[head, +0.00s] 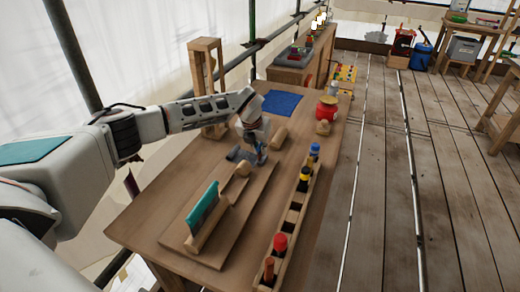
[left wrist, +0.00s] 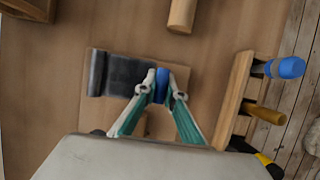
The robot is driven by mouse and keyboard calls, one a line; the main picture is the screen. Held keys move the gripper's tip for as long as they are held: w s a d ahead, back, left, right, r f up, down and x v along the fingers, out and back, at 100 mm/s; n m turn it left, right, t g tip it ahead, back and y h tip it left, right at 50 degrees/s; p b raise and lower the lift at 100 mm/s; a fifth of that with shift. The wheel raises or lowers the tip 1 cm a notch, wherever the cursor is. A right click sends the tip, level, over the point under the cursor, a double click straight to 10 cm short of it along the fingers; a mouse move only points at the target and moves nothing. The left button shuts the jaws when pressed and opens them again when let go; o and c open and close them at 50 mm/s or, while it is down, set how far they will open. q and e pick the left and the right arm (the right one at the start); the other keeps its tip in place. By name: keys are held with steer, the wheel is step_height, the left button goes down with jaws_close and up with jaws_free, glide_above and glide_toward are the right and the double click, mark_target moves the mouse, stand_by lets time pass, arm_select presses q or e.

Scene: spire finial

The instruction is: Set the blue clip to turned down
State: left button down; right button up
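The blue clip (left wrist: 162,84) is a small upright-looking blue piece at the edge of a dark grey plate (left wrist: 122,76) in the left wrist view. My left gripper (left wrist: 162,88) has a fingertip on each side of the clip, and both appear to touch it. In the head view my left gripper (head: 259,152) points down at the far end of a wooden board (head: 232,218), beside the grey plate (head: 240,154). The gripper partly hides the clip there, and its tilt is hard to tell. My right gripper is not in view.
A teal plate (head: 203,208) stands in a wooden holder on the board's near end. A wooden rack (head: 291,215) with coloured tools runs along the right. A wooden cylinder (head: 278,138), a blue mat (head: 282,103) and a red pot (head: 327,108) lie beyond.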

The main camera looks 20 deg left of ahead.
arm_select(q)
steer(key=shift+a, duration=0.15)
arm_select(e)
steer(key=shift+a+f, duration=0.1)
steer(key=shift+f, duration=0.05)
arm_select(q)
steer(key=shift+f+h+b, duration=0.1)
steer(key=shift+h+b, duration=0.2)
steer(key=shift+b, duration=0.1)
steer(key=shift+a+f+h+b, duration=0.1)
steer(key=shift+a+h+b, duration=0.25)
steer(key=shift+h+b, duration=0.15)
steer(key=shift+a+f+n+h+b, duration=0.1)
steer(key=shift+a+n+h+b, duration=0.25)
steer(key=shift+h+b, duration=0.3)
steer(key=shift+a+f+n+h+b, duration=0.15)
steer(key=shift+a+n+h+b, duration=0.15)
steer(key=shift+h+b, duration=0.65)
steer(key=shift+a+t+h+b, duration=0.2)
steer(key=shift+t+h+b, duration=0.2)
steer(key=shift+h+b, duration=0.4)
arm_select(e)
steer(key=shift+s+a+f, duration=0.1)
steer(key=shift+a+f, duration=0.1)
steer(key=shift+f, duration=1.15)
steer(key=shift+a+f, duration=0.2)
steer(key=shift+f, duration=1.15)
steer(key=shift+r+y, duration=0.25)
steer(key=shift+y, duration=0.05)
